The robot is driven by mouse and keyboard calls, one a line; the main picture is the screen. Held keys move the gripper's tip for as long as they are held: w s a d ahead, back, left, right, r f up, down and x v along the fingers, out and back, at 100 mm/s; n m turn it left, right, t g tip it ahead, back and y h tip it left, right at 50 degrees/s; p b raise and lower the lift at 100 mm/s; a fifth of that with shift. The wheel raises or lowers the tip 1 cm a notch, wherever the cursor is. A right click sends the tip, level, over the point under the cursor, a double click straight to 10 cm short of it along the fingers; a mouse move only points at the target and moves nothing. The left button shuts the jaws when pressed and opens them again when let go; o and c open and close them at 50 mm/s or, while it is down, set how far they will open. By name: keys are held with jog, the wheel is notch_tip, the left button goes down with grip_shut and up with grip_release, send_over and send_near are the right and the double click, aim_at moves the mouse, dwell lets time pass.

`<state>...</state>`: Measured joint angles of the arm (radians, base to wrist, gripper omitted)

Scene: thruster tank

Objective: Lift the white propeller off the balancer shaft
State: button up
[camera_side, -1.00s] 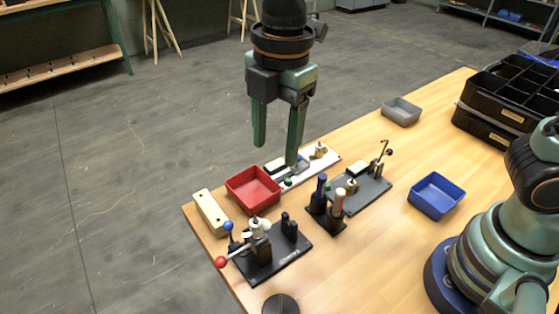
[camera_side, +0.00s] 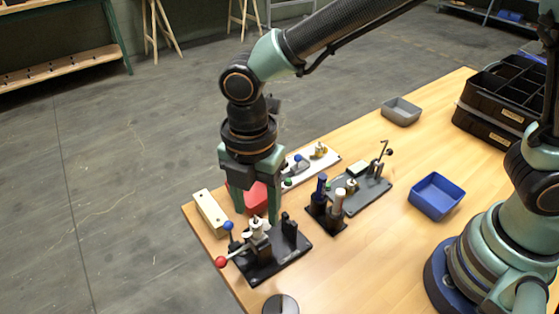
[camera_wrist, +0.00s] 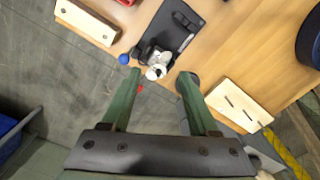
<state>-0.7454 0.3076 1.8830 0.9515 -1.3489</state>
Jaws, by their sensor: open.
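A small white part, which looks like the propeller (camera_side: 257,224), sits at the top of an upright on the black fixture base (camera_side: 290,262) at the front left of the table. A blue ball and a red ball on rods show beside it. My gripper (camera_side: 257,214) points down over the fixture, fingers apart, near the white part. In the wrist view the white part (camera_wrist: 157,72) appears between the two open green fingertips (camera_wrist: 160,76), without visible contact. The shaft itself is too small to make out.
A red tray (camera_side: 256,197) stands behind my gripper, partly hidden. A pale wooden block (camera_side: 210,213) lies to the left. A black stand with upright tools (camera_side: 326,212) and a grey plate fixture (camera_side: 362,193) stand to the right. A blue bin (camera_side: 436,195) is further right, with bare table around it.

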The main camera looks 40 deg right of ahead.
aim_at(255, 218)
notch_tip(255, 218, down, 3)
jog(key=shift+a+f, duration=0.1)
jog(key=shift+a, duration=0.05)
grip_shut()
notch_tip(255, 218, up, 20)
dwell(0.8)
jog(key=shift+w, duration=0.1)
